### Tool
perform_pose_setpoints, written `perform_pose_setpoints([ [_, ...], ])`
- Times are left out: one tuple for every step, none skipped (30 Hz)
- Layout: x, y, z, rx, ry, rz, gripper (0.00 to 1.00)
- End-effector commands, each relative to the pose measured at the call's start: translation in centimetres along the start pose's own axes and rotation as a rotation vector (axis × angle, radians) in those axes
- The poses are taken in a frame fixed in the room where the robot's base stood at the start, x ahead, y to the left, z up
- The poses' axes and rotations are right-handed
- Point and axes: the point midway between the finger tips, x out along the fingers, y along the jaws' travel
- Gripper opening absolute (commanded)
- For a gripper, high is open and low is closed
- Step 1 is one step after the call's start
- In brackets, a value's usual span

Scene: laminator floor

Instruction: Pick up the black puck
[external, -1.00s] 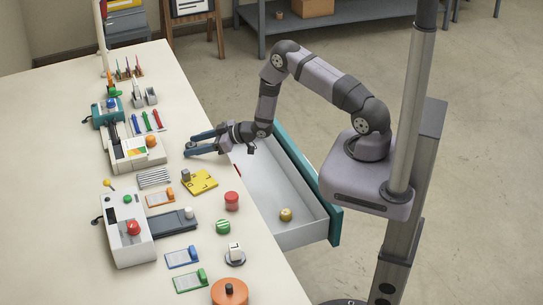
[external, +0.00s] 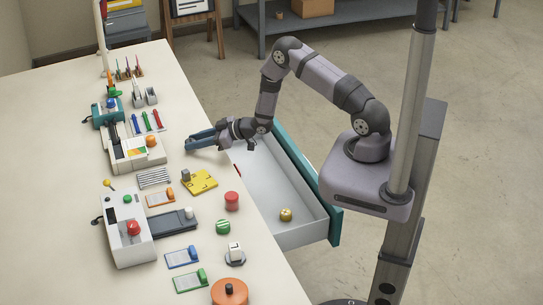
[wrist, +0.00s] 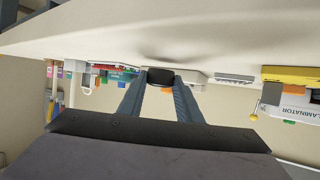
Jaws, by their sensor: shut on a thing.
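The black puck (wrist: 160,76) shows in the wrist view as a small dark block between the tips of my two blue-grey fingers. My gripper (wrist: 160,80) is shut on it, with one finger at each side. In the external view my gripper (external: 187,144) reaches over the white table from the right, low beside the laminator parts. The puck cannot be made out there.
An open drawer (external: 292,236) holding a brass knob-like piece (external: 286,215) lies below my forearm. Bare table lies at the upper left.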

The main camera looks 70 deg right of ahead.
Motion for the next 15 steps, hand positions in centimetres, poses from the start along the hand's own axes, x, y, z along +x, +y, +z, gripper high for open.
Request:
perform_pose_setpoints([
  [-0.1,0.0,-0.5,-0.001,0.003,0.0,0.1],
  [-0.3,0.0,-0.8,-0.002,0.003,0.0,0.1],
  [-0.5,0.0,-1.3,-0.002,0.004,0.0,0.1],
  [-0.6,0.0,-1.7,-0.003,0.005,0.0,0.1],
  [-0.8,0.0,-2.0,-0.004,0.005,0.0,0.1],
  [-1.0,0.0,-2.6,-0.004,0.004,0.0,0.1],
  [-1.2,0.0,-2.9,-0.003,0.004,0.0,0.1],
  [-1.3,0.0,-3.4,-0.003,0.005,0.001,0.1],
  [-1.6,0.0,-3.9,-0.003,0.005,0.001,0.1],
  [-1.7,0.0,-4.3,-0.003,0.004,0.001,0.1],
  [-1.9,0.0,-4.7,-0.003,0.004,0.001,0.1],
  [-2.1,0.0,-5.2,-0.002,0.005,0.0,0.1],
  [-2.2,0.0,-5.5,-0.003,0.005,0.0,0.1],
  [-2.4,0.0,-5.7,-0.003,0.003,0.0,0.1],
  [-2.5,0.0,-6.2,-0.003,0.003,0.0,0.1],
])
